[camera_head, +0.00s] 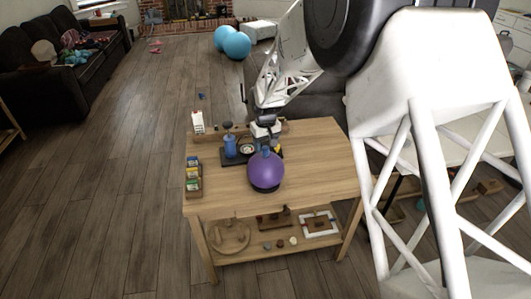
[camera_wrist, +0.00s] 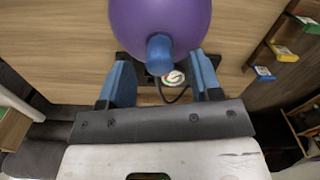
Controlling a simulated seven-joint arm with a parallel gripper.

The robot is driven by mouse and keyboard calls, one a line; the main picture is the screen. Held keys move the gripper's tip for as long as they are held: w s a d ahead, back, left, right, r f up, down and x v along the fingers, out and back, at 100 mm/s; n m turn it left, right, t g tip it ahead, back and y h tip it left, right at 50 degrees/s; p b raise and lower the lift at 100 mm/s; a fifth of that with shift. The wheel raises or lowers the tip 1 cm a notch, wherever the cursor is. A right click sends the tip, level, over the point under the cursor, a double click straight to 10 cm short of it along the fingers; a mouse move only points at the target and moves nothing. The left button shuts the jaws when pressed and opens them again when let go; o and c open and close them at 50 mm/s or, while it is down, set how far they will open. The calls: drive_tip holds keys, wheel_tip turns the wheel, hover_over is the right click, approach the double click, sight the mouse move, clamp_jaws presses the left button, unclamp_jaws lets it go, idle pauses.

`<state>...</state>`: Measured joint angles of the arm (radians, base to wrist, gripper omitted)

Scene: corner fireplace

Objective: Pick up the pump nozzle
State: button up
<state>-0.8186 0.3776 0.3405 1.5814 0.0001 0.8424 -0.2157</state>
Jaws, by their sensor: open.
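A short blue cylindrical piece (camera_wrist: 160,52) lies against the purple ball (camera_wrist: 160,18) in the wrist view, which looks like the pump nozzle. It also shows on top of the ball in the head view (camera_head: 266,152). My gripper (camera_wrist: 163,80) is open, with its two blue fingers spread to either side below the blue piece, nothing held between them. A thin black hose (camera_wrist: 178,96) curves between the fingers. The pump has a blue cylinder (camera_head: 230,146) and a dark base with a round gauge (camera_wrist: 174,77) behind the ball.
The wooden table (camera_head: 320,180) has free room at its right. A card rack (camera_head: 194,182) stands at its left edge and a white item (camera_head: 198,122) at its back left. Small items sit on the lower shelf (camera_head: 255,250). A grey sofa (camera_head: 318,106) is behind the table.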

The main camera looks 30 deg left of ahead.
drive_tip(key=shift+f, duration=1.05)
drive_tip(key=shift+c, duration=0.3)
drive_tip(key=c, duration=0.9)
drive_tip(key=shift+r, duration=0.1)
drive_tip(key=shift+c, duration=0.2)
drive_tip(key=shift+r, duration=0.45)
wheel_tip(320, 180, up, 3)
drive_tip(key=shift+s+d+f, duration=0.1)
drive_tip(key=shift+f, duration=0.1)
drive_tip(key=s+d+r, duration=0.1)
drive_tip(key=s+d, duration=1)
drive_tip(key=shift+d+r, duration=0.15)
